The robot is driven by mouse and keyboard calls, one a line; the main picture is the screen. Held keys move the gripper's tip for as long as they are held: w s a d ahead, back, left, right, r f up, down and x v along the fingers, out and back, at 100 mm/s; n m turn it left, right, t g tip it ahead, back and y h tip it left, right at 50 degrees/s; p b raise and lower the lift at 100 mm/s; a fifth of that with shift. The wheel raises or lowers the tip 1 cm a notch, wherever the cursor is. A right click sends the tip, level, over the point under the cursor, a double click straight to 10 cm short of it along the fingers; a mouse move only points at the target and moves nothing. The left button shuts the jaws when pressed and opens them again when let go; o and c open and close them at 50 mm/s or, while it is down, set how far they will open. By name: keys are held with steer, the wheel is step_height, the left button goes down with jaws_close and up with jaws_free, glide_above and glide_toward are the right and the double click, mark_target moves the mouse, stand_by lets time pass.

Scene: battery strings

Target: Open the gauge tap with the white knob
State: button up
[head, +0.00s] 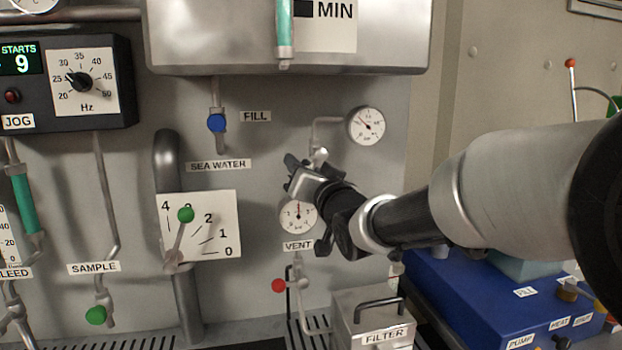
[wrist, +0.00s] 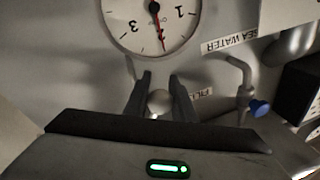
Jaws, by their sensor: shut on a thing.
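The white knob (wrist: 158,102) sits between the two fingers of my gripper (wrist: 161,98) in the wrist view. My gripper is shut on it. In the head view my gripper (head: 304,168) is at the wall panel, just above a small round gauge (head: 298,216). Pale tap metal (head: 319,156) shows beside the fingertips, under a second gauge (head: 367,126). The knob's grip is mostly hidden by my gripper in the head view.
The blue-knobbed fill valve (head: 216,123) is to the left and also shows in the wrist view (wrist: 259,107). A green-knobbed lever (head: 185,215) and a red-knobbed vent valve (head: 279,285) are lower. A filter box (head: 374,325) stands below my arm.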

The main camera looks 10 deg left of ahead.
steer(key=shift+s+a+r+m+t+h+b, duration=0.15)
steer(key=shift+r+m+t+h+b, duration=0.4)
steer(key=shift+m+b, duration=1.2)
steer(key=shift+s+a+r+m+t+h+b, duration=0.2)
steer(key=shift+r+m+b, duration=0.6)
steer(key=shift+m, duration=1.7)
steer(key=shift+w+a+r+m+t+h+b, duration=0.1)
steer(key=shift+a+r+m+t+h+b, duration=0.3)
steer(key=shift+m+b, duration=1.35)
steer(key=shift+d+r+m+p, duration=0.2)
steer(key=shift+r+m+p, duration=0.15)
steer(key=shift+m, duration=0.15)
steer(key=o, duration=1)
steer(key=shift+f, duration=0.1)
